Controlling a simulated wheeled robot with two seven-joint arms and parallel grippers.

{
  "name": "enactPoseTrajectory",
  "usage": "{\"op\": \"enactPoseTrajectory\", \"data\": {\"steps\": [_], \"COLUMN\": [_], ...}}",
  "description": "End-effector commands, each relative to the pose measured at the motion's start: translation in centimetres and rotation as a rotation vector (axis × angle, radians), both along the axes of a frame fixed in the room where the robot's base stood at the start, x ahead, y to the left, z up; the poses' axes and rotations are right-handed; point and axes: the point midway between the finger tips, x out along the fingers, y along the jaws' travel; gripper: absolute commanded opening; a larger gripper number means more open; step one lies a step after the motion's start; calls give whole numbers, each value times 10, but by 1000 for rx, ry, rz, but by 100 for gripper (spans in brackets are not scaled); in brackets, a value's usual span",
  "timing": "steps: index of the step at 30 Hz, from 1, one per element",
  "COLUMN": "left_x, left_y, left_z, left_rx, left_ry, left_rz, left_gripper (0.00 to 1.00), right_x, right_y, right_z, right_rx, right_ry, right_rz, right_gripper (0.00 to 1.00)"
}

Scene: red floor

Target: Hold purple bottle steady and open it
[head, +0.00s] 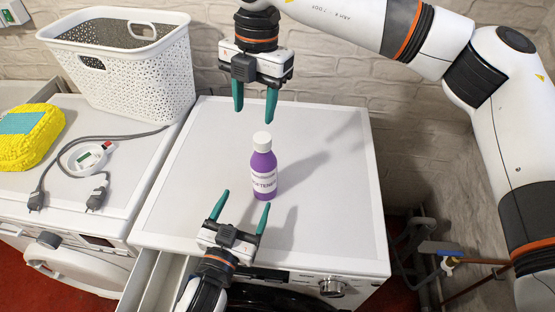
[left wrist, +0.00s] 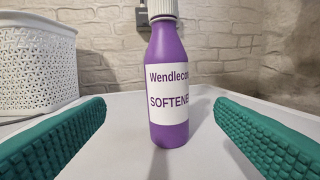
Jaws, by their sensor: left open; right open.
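The purple bottle (head: 263,172) with a white cap (head: 262,141) stands upright on the white washing machine top. Its white softener label faces my left gripper. My left gripper (head: 246,199) is open in front of the bottle, low over the machine top, with its fingers pointing towards it. In the left wrist view the bottle (left wrist: 168,75) is centred between the two green fingers, beyond their tips and not touched; its cap top is cut off. My right gripper (head: 255,115) is open and empty, fingers pointing down, above and behind the cap.
The machine top (head: 200,170) is otherwise clear. A white perforated basket (head: 135,85) stands at the back left, also in the left wrist view (left wrist: 38,60). A brick wall is behind.

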Motion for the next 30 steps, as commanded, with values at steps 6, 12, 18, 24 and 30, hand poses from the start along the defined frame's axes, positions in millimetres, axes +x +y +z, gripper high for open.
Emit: {"op": "enactPoseTrajectory", "data": {"steps": [6,12,18,24,30], "left_x": [1,34,70,94,103], "left_y": [-8,-20,-34,-43,-47], "left_z": [-5,-5,-5,-5,-6], "left_rx": [-56,-51,-50,-52,-50], "left_ry": [44,42,42,44,44], "left_rz": [3,2,2,2,2], "left_gripper": [78,78,78,78,78], "right_x": [4,4,4,4,4], "right_y": [-5,-5,-5,-5,-5], "right_z": [-2,-2,-2,-2,-2], "right_rx": [-97,-93,-91,-90,-89], "right_ry": [-64,-62,-61,-60,-60], "right_rz": [-23,-21,-21,-20,-20], "right_gripper": [51,51,51,51,51]}}
